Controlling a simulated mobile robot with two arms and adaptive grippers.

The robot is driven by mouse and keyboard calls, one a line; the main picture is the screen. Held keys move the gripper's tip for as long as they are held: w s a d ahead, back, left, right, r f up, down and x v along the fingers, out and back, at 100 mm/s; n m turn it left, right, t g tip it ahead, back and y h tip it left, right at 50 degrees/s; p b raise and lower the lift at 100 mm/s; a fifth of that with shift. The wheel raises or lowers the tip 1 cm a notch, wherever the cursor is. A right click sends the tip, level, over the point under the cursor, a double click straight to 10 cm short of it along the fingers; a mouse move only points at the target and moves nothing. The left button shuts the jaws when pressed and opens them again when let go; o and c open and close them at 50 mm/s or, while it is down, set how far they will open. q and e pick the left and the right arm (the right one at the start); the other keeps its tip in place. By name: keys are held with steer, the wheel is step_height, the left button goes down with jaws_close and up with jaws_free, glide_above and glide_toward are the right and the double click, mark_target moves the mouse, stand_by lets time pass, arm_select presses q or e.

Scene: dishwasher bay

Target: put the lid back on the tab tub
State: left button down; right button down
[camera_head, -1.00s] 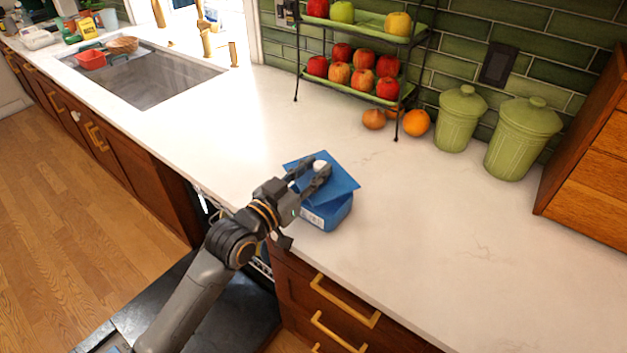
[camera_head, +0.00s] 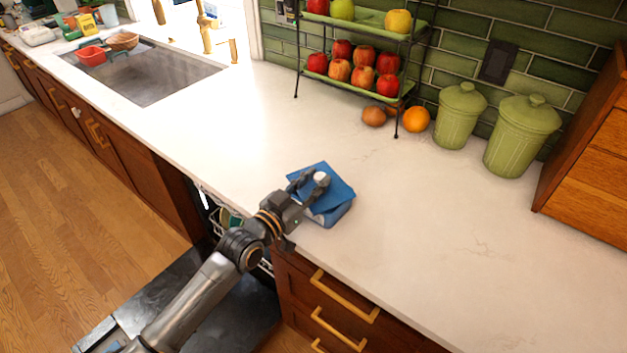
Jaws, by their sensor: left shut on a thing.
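The blue tab tub (camera_head: 338,216) stands on the white counter near its front edge. Its flat blue lid (camera_head: 339,190) is over the tub's top, turned a little against it; I cannot tell whether it is seated all round. My left gripper (camera_head: 314,182) is shut on the white knob (camera_head: 321,179) of the lid, coming in from the lower left. The gripper and lid hide most of the tub's left side and rim. My right gripper is not in view.
The dishwasher door (camera_head: 215,310) is open below the counter at the left. A fruit rack (camera_head: 365,62), oranges (camera_head: 416,119) and green canisters (camera_head: 521,135) stand along the back wall. The counter right of the tub is clear.

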arm_select(q)
steer(key=c, duration=1.1)
jaws_free()
steer(key=shift+r, duration=0.25)
steer(key=shift+s+a+p, duration=0.1)
steer(key=shift+s+p, duration=0.05)
steer(key=shift+p, duration=0.15)
steer(key=b+v, duration=0.2)
steer(key=v, duration=0.9)
steer(key=shift+s+a, duration=0.15)
steer(key=shift+s, duration=0.15)
